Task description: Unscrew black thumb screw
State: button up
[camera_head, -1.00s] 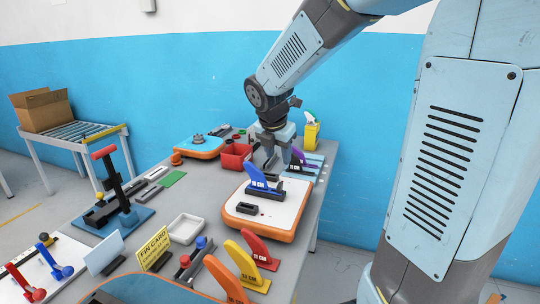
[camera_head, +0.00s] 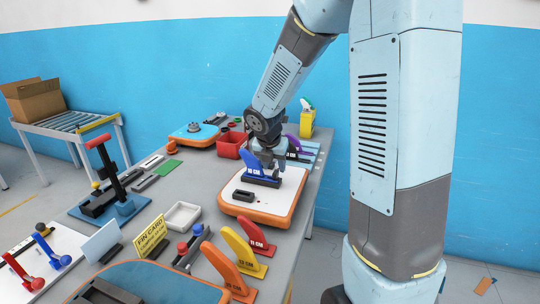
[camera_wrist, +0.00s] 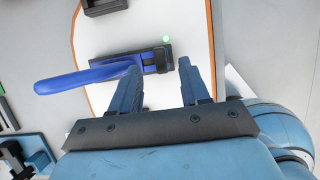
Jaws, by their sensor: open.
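A blue fin (camera_head: 251,160) stands in a black fin box (camera_head: 261,181) on the white-topped, orange-edged board (camera_head: 240,204). In the wrist view, the blue fin (camera_wrist: 80,80) extends left from the black box (camera_wrist: 112,65). A small black block (camera_wrist: 158,57), perhaps the thumb screw, sits at the box's right end. I cannot make out the screw's shape. My gripper (camera_wrist: 157,67) is open, its fingers straddling the line of that end from the near side, with nothing gripped. In the head view, my gripper (camera_head: 268,160) is just above and behind the blue fin, partly hiding its right side.
A second empty black slot box (camera_head: 244,196) lies on the board's front left. A red bin (camera_head: 230,146), a spray bottle (camera_head: 307,120) and a purple fin (camera_head: 294,143) stand behind. Yellow, red and orange fins (camera_head: 246,253) stand in front. A white tray (camera_head: 182,216) is at left.

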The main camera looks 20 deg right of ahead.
aim_at(275, 172)
jog(key=shift+x, duration=1.8)
jog(key=shift+s, duration=0.1)
grip_shut()
jog(key=c, duration=0.6)
grip_release()
jog(key=shift+c, duration=0.2)
jog(key=shift+a, duration=0.1)
grip_shut()
jog(key=shift+n+t+y, duration=0.3)
jog(key=shift+n+y, duration=0.4)
jog(key=shift+n, duration=1)
